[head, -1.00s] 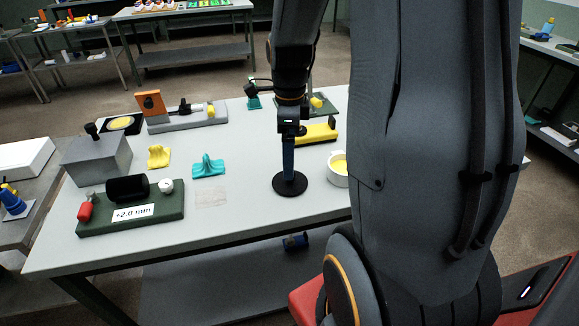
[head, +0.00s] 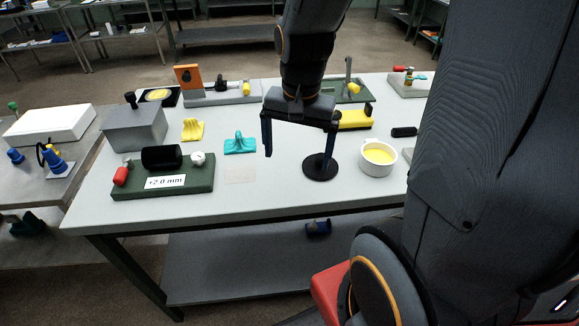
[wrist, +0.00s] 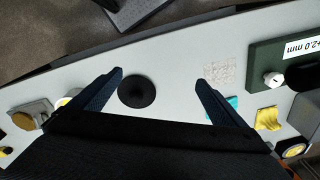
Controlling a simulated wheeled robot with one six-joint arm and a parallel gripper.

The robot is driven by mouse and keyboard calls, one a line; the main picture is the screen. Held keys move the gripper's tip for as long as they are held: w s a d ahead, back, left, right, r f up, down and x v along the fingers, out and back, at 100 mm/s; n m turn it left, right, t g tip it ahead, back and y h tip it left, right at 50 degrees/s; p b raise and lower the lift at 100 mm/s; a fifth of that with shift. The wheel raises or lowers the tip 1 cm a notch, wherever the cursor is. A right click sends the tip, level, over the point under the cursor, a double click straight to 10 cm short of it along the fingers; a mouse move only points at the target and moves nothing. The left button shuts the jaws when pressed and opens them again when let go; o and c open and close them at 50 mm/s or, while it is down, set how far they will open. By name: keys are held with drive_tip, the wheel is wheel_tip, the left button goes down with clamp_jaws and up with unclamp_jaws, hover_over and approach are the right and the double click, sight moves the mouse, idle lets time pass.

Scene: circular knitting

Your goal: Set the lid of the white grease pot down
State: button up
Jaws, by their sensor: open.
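The black round lid (head: 312,171) lies flat on the light grey table (head: 290,199), to the left of the white grease pot (head: 378,167). The pot is open and shows yellow grease inside. My gripper (head: 297,166) is open and empty, its fingers spread wide above the table. In the head view, one finger is left of the lid and the other overlaps it. In the wrist view, the lid (wrist: 137,91) shows between the two fingers, closer to the left one, with bare table around it. The pot is mostly hidden behind the left finger there.
A teal piece (head: 240,145) and a yellow piece (head: 193,129) lie to the left. A green block marked "+2.0 mm" (head: 200,179) is further left. A yellow part (head: 354,120) stands behind the lid. The table front between green block and lid is mostly clear.

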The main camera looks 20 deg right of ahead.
drive_tip(key=shift+s+a+f+n, duration=0.25)
drive_tip(key=shift+s+a+n, duration=0.3)
drive_tip(key=shift+n, duration=0.8)
drive_tip(key=shift+s+a+f+n, duration=0.2)
drive_tip(key=shift+s+a+n, duration=0.35)
drive_tip(key=shift+n, duration=0.75)
drive_tip(key=shift+s+a+f+n, duration=0.25)
drive_tip(key=shift+s+a+n, duration=0.3)
drive_tip(key=shift+n, duration=0.8)
drive_tip(key=shift+w, duration=0.15)
